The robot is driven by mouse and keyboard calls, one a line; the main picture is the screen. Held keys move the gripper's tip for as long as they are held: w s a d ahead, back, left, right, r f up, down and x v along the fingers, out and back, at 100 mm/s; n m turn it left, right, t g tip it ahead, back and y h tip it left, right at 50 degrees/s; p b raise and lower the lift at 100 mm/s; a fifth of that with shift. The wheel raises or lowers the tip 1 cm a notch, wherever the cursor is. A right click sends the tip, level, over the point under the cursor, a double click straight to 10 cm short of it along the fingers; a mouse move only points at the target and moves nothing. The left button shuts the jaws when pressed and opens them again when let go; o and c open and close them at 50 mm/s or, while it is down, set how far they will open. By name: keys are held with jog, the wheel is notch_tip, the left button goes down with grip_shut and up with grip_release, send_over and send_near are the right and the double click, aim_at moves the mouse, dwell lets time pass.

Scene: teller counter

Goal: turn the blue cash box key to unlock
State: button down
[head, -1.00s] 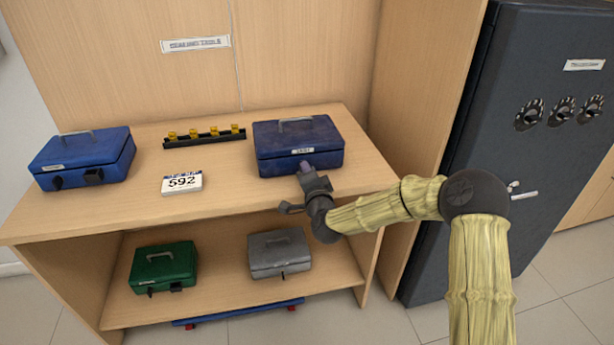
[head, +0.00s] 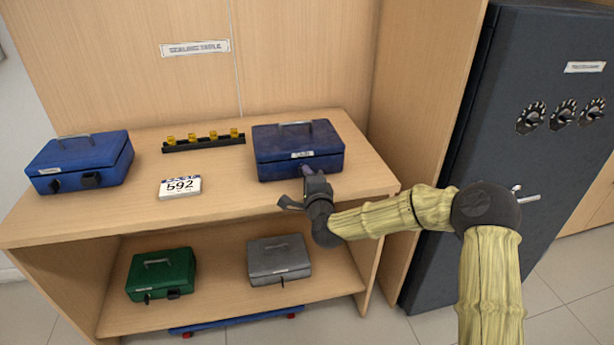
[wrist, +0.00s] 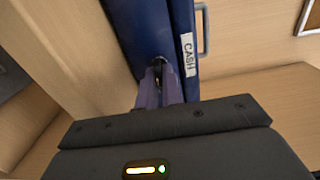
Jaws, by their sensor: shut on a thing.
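The blue cash box (head: 298,150) with a label and a grey lid handle stands shut on the right of the counter top. It also shows close up in the wrist view (wrist: 146,28), its label reading "CASH". My gripper (head: 308,172) is at the front face of this box, below the label. In the wrist view my gripper's fingers (wrist: 159,84) are shut on the key at the box's lock. The key itself is mostly hidden between the fingers, so its turn angle cannot be told. A second blue box (head: 80,163) stands on the left of the counter top.
A black rack with yellow pieces (head: 204,143) and a white "592" sign (head: 180,187) stand between the boxes. A green box (head: 161,274) and a grey box (head: 279,260) are on the lower shelf. A dark safe (head: 480,140) stands to the right.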

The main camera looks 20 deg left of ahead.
jog(key=c, duration=1.6)
grip_release()
jog(key=shift+o, duration=0.2)
jog(key=p+v, duration=0.1)
jog(key=v, duration=1.6)
jog(key=shift+s, duration=0.2)
jog(key=shift+f, duration=0.15)
